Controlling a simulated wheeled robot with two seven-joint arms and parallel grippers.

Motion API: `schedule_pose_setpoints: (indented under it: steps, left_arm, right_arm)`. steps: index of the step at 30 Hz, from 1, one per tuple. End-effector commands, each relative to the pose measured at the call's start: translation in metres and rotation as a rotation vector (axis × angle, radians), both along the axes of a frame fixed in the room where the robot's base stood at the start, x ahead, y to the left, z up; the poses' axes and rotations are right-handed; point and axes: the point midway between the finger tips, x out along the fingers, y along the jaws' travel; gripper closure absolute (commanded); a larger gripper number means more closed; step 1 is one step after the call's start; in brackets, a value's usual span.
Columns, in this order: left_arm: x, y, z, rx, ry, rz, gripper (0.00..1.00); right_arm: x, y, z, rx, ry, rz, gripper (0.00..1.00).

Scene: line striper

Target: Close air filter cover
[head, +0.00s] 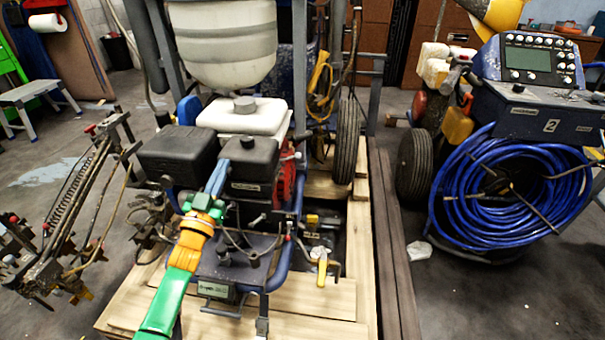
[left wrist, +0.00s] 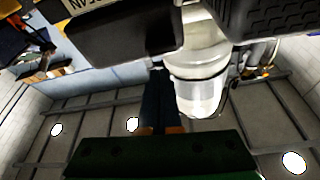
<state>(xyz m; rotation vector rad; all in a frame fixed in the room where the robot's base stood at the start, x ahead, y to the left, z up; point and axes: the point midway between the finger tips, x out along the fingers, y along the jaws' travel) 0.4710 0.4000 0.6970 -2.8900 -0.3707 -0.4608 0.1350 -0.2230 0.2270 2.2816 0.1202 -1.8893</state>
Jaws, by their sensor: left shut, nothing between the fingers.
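Two black engine covers sit side by side in the head view: a left one (head: 178,153) and a right one with a knob on top (head: 256,168). Either may be the air filter cover; I cannot tell which, nor whether it is fully seated. My left gripper (head: 219,172) is shut and empty, its blue fingers pointing at the gap between the two covers. Whether it touches either is unclear. The left wrist view shows my dark fingers (left wrist: 160,104), a smooth black cover (left wrist: 122,28) and a ribbed black part (left wrist: 270,18). My right gripper is out of view.
The line striper stands on a wooden pallet (head: 305,298). A white tank (head: 240,116) and a large translucent hopper (head: 222,40) rise behind the covers. A spring-and-rod assembly (head: 85,195) juts out left. A blue hose coil (head: 510,190) is at right.

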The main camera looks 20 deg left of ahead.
Motion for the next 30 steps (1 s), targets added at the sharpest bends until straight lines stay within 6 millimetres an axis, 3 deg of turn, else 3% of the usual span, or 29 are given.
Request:
schedule_pose_setpoints:
  steps: [12,30]
  left_arm:
    - [-0.003,0.010,-0.018,-0.155,-0.044,0.000,1.00]
    - [-0.003,0.011,-0.019,-0.172,-0.050,0.000,1.00]
  right_arm:
    - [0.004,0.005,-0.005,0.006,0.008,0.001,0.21]
    - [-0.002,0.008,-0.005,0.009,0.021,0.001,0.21]
